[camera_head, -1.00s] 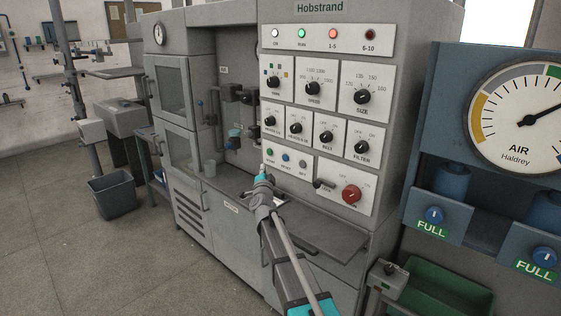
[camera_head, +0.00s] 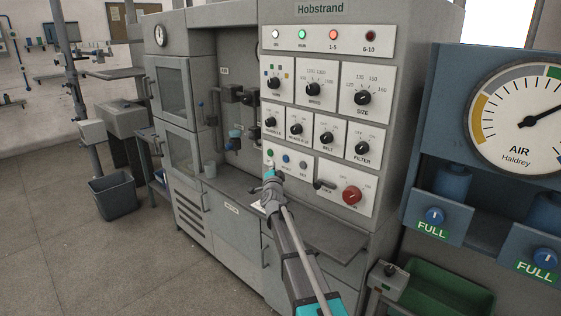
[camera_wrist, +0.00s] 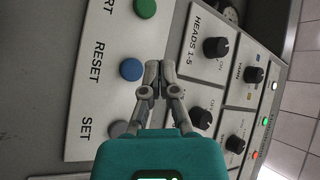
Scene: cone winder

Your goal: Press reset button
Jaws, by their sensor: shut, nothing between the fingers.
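The reset button is blue and round on a pale panel. In the wrist view the blue button (camera_wrist: 132,69) sits beside the word RESET, between a green button (camera_wrist: 145,8) and a grey button (camera_wrist: 118,129) marked SET. In the head view the blue button (camera_head: 286,158) is small, in the lower row of the control panel. My gripper (camera_wrist: 157,78) has its fingers together and empty, with the tips just right of the blue button in the wrist view. I cannot tell whether they touch the panel. In the head view my gripper (camera_head: 271,173) is just below the button row.
Black knobs (camera_head: 314,88) fill the panel above the buttons. A red knob (camera_head: 351,195) and a dark lever (camera_head: 323,184) are to the right of the buttons. A grey shelf (camera_head: 325,232) juts out below the panel. Open floor (camera_head: 120,250) lies to the left.

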